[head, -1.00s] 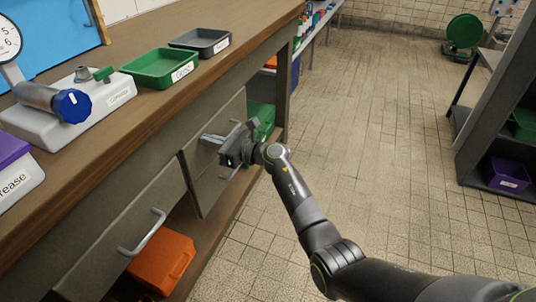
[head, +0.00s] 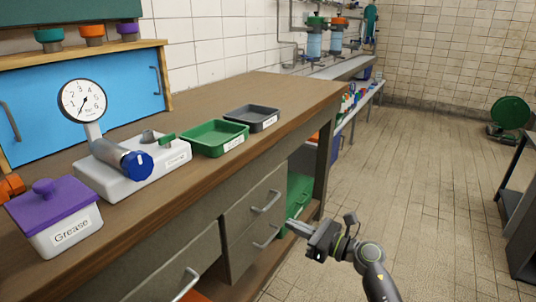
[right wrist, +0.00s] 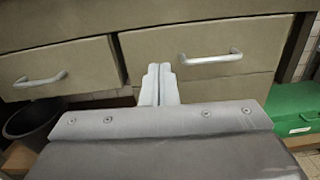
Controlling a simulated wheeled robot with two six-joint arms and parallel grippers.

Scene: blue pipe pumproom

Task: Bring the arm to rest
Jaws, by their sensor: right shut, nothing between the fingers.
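My right gripper (head: 296,228) is in front of the bench's drawers, to the right of their handles, in the head view. Its fingers are shut together with nothing between them. In the right wrist view the closed pale fingers (right wrist: 158,84) point at the drawer fronts, with a drawer handle (right wrist: 212,58) to their right and another (right wrist: 40,80) to their left. The gripper appears apart from the upper drawer handle (head: 266,202) and the lower one (head: 265,241). My left gripper is not in view.
On the wooden bench (head: 215,185) stand a grease box (head: 58,225), a gauge unit (head: 130,170), a green tray (head: 213,140) and a grey tray (head: 252,119). A green bin (head: 298,190) is under the bench. Open tiled floor (head: 420,180) lies to the right.

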